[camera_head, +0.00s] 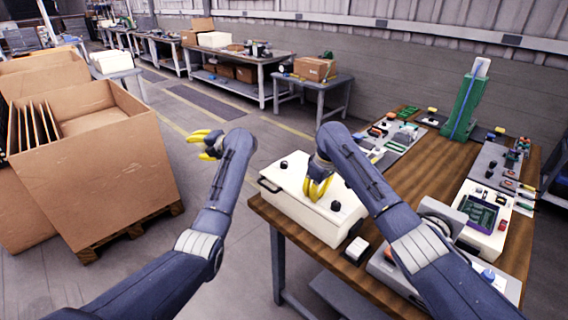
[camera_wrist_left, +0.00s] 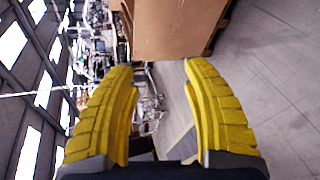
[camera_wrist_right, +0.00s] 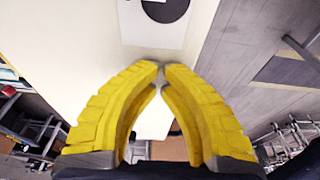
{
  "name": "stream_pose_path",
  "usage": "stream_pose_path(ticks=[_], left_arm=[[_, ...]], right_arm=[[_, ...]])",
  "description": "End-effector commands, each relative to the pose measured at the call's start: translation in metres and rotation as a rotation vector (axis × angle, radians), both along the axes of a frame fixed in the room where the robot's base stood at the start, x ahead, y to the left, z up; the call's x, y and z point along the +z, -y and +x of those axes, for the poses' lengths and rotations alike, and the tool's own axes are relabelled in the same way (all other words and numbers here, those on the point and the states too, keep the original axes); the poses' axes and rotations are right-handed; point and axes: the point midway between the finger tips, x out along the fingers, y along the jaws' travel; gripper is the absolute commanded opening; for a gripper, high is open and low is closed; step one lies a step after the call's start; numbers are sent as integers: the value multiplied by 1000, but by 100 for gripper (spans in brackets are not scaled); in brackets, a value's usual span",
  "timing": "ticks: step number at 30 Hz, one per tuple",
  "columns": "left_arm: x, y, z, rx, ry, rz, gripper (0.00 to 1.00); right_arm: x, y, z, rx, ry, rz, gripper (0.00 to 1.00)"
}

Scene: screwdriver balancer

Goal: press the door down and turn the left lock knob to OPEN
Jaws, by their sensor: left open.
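A white box (camera_head: 303,206) with a flat door on top sits at the left end of the wooden table. The door looks down, though a small gap cannot be ruled out. A black left knob (camera_head: 284,164) and a black right knob (camera_head: 335,206) stand on it. A black knob (camera_wrist_right: 168,8) on a white plate shows in the right wrist view. My right gripper (camera_head: 316,196) points down at the door between the knobs, its fingertips together and empty; contact is unclear. My left gripper (camera_head: 204,145) is open and empty, in the air left of the table; its wide-apart fingers show in the left wrist view (camera_wrist_left: 158,64).
A black handle (camera_head: 268,185) is on the box's left side. A small white switch unit (camera_head: 357,249) stands right of the box. A device with a screen (camera_head: 482,216) and a green stand (camera_head: 465,105) occupy the table's right side. A big cardboard box (camera_head: 100,170) stands on the floor at left.

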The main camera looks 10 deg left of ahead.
Motion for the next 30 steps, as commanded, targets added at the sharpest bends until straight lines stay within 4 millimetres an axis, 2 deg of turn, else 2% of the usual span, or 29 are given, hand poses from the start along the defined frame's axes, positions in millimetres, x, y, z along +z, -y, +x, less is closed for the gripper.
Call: stream_pose_path(ticks=[1, 4, 8, 12, 15, 18, 21, 24, 30], left_arm=[[16, 11, 7, 2, 38, -106, 49], [28, 45, 19, -19, 68, -325, 49], [31, 110, 31, -79, 58, -600, 49], [30, 186, 34, -153, 9, -853, 49], [32, 229, 32, -196, -32, -980, 49], [34, 260, 29, -227, -65, -1069, 49], [37, 280, 26, -249, -88, -1125, 49], [36, 290, 25, -259, -101, -1156, 49], [19, 295, 30, -262, -109, -1168, 49]], right_arm=[[-2, 1, -1, -1, -4, -2, 0], [-2, 1, -1, -1, -4, -2, 0], [-2, 1, -1, -1, -4, -2, 0], [-2, 1, -1, -1, -4, -2, 0], [-2, 1, -1, -1, -4, -2, 0], [-2, 1, -1, -1, -4, -2, 0], [-2, 1, -1, -1, -4, -2, 0], [-2, 1, -1, -1, -3, -1, 0], [-2, 1, -1, -1, -3, -1, 0]])
